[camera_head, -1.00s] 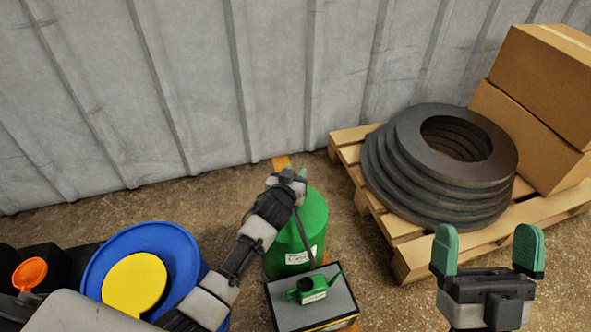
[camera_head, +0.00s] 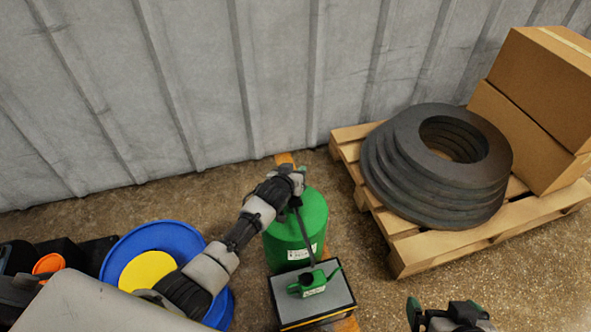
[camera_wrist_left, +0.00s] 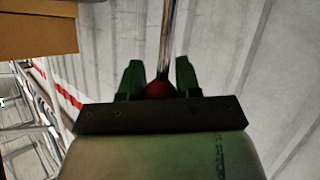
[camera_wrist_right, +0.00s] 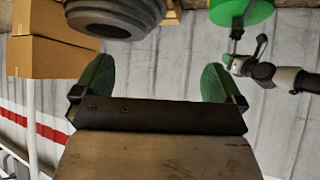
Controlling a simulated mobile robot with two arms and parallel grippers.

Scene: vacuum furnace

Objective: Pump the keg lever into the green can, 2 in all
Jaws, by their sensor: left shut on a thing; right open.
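The green keg (camera_head: 295,243) stands on the floor by the corrugated wall, with a dark spout or hose running down its front. The green can (camera_head: 312,283), shaped like a small watering can, sits on a grey-topped box below the spout. My left gripper (camera_head: 299,178) is at the top of the keg, hiding most of the lever there. In the left wrist view it is shut on the lever, a metal rod (camera_wrist_left: 168,40) with a red knob (camera_wrist_left: 159,89) between the fingers. My right gripper (camera_head: 446,312) is open and empty at the lower right, well apart from the keg.
A pallet (camera_head: 410,251) with stacked dark rings (camera_head: 400,185) and cardboard boxes (camera_head: 545,85) stands on the right. A blue round container (camera_head: 180,236) with a yellow disc and an orange funnel (camera_head: 48,263) are at the left.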

